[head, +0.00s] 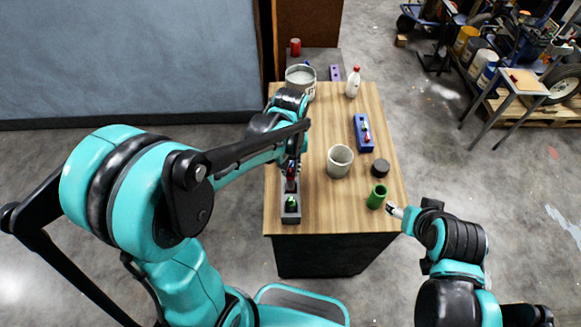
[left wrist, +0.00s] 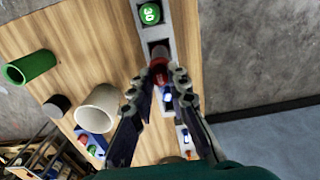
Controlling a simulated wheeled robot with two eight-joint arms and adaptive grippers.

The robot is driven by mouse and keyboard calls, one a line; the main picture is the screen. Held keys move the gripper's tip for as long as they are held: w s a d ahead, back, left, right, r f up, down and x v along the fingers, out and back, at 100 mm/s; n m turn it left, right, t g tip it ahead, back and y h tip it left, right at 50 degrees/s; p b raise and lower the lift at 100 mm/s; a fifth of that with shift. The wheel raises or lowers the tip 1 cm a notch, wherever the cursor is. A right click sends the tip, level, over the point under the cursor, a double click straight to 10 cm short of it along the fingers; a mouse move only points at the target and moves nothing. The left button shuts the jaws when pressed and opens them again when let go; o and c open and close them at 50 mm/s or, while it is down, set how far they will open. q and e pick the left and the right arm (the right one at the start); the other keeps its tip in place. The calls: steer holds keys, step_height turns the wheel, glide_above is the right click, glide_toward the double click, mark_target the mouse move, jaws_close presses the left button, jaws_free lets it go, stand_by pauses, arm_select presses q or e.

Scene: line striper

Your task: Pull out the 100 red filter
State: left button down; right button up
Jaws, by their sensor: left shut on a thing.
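A grey rack (head: 291,215) lies along the left edge of the wooden table and also shows in the left wrist view (left wrist: 141,33). A green filter marked 30 (left wrist: 149,13) sits in its near end, also visible in the head view (head: 290,206). My left gripper (left wrist: 157,82) is shut on a dark red filter (left wrist: 159,66) at the rack, beside a dark square slot. The red filter's number is not readable, and I cannot tell how far it is out. In the head view my left gripper (head: 292,168) partly hides it. My right gripper (head: 396,211) is by the table's right edge; its jaws are too small to judge.
A pale cup (head: 339,161), a green cylinder (head: 377,197), a black cylinder (head: 380,168) and a blue rack (head: 363,133) stand to the right. A grey bucket (head: 300,82) and a white bottle (head: 353,82) are at the back. The near middle tabletop is clear.

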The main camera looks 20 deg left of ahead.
arm_select(q)
steer(key=shift+r+p, duration=0.95)
steer(key=shift+r, duration=0.5)
